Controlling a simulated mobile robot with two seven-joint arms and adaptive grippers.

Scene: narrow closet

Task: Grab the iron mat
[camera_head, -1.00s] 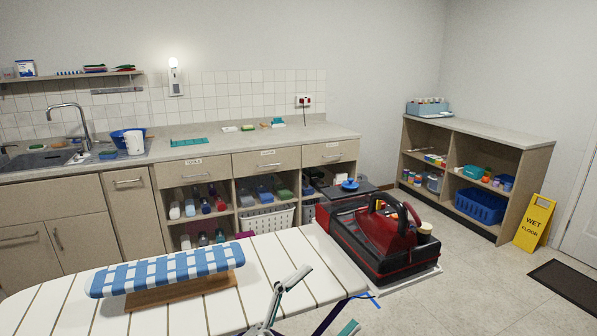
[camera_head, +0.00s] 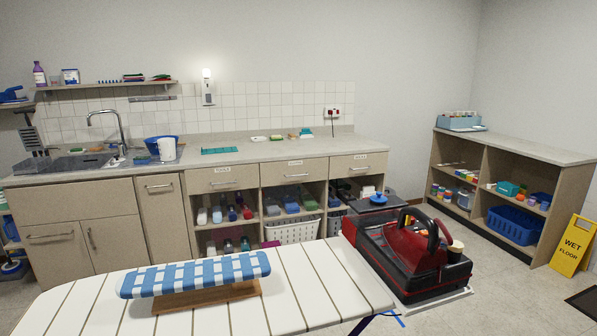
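A flat teal mat (camera_head: 222,150) lies on the counter (camera_head: 100,170), to the right of the sink and near the wall tiles. It may be the iron mat; no label on it can be read. A red and black steam iron (camera_head: 408,245) stands on its black and red base at the right end of the white slatted ironing board (camera_head: 310,280). I cannot see whether a mat lies under the iron. Neither of my grippers is in view.
A small board with a blue and white checked cover (camera_head: 195,273) stands on the ironing board. A blue bowl and white jug (camera_head: 167,149) stand left of the teal mat. A yellow wet floor sign (camera_head: 573,246) stands by the right shelf (camera_head: 520,150).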

